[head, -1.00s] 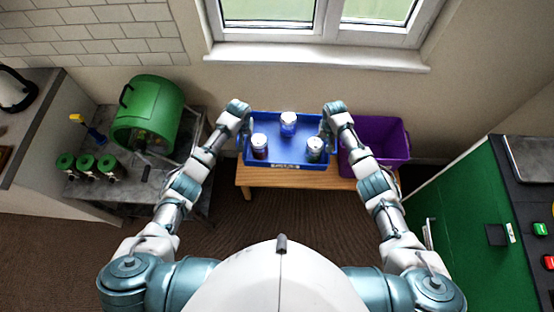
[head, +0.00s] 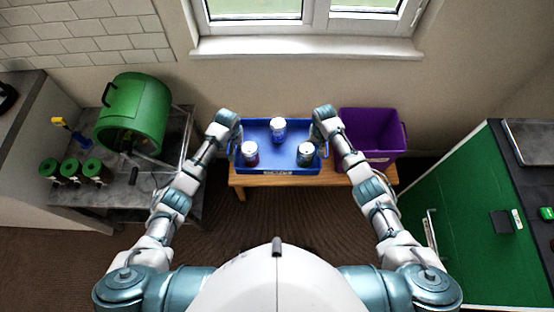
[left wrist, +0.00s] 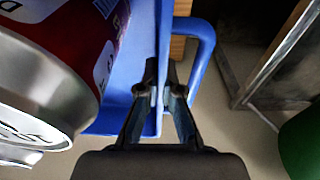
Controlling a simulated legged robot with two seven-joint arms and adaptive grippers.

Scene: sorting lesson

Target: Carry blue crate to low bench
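The blue crate (head: 276,168) is over the wooden low bench (head: 300,180) under the window, holding three cans, one at the back (head: 278,130), one left (head: 250,153) and one right (head: 305,153). I cannot tell whether its base touches the bench. My left gripper (head: 236,147) is at its left side. In the left wrist view, its fingers (left wrist: 165,85) straddle the crate wall and are closed on it, beside the looped blue handle (left wrist: 205,50). A red can (left wrist: 60,55) is close by. My right gripper (head: 322,145) is at the crate's right side, its fingers mostly hidden.
A purple crate (head: 372,130) stands on the bench at right, close to my right gripper. A grey table (head: 120,190) at left holds a green drum (head: 132,112) and several green-lidded jars (head: 70,170). A green-sided counter (head: 450,220) stands at right. The floor before the bench is clear.

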